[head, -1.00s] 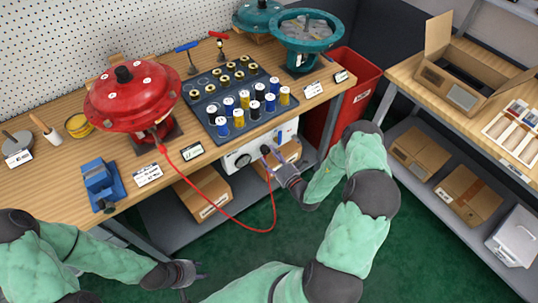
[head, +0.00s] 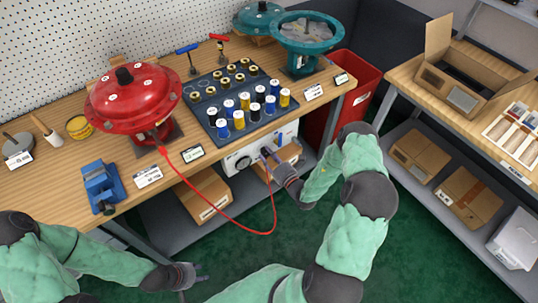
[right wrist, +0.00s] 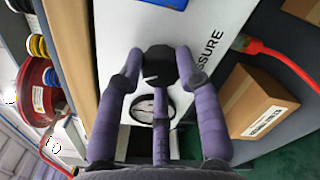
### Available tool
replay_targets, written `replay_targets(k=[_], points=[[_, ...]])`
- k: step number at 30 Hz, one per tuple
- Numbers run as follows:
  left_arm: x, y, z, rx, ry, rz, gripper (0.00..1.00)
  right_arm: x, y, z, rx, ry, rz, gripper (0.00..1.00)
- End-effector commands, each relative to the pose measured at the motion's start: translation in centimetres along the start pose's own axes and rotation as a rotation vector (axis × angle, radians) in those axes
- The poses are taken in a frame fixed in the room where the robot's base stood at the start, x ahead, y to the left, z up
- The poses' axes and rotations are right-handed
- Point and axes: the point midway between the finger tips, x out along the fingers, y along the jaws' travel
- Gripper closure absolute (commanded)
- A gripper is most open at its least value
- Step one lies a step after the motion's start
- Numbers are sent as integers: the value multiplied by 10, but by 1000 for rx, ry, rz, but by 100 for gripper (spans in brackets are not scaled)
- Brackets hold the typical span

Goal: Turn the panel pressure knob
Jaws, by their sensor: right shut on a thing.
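The black pressure knob (right wrist: 159,66) sits on the white panel (right wrist: 215,20), seen in the right wrist view with part of the word "PRESSURE" beside it. My right gripper (right wrist: 160,72) is shut on the knob, its purple fingers around it. A round gauge (right wrist: 152,108) shows partly behind the fingers. In the head view the white panel (head: 240,161) hangs under the bench's front edge, and my right gripper (head: 268,156) covers the knob there. My left gripper (head: 196,275) is low at the front left, away from the panel; its fingers are too small to judge.
A red hose (head: 215,210) loops from the red actuator (head: 133,97) down in front of the bench to the panel. A blue vise (head: 102,186) and a dark tray (head: 215,112) of spools stand on the bench. Cardboard boxes (head: 203,193) lie on the lower shelf.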

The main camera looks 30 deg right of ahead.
Motion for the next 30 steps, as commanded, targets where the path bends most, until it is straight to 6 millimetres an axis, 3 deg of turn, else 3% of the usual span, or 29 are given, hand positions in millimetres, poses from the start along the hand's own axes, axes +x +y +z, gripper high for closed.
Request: replay_targets(k=[9,10,12,23,30], points=[[-4,1,0,0,0,0,60,1,-1,5,-32,-10,-1,97],[-4,1,0,0,0,0,60,1,-1,6,-32,-10,0,56],[-4,1,0,0,0,0,60,1,-1,5,-32,-10,0,41],[-4,1,0,0,0,0,60,-1,-1,3,-28,-5,-1,41],[-4,1,0,0,0,0,60,-31,-2,3,-26,-6,-5,41]])
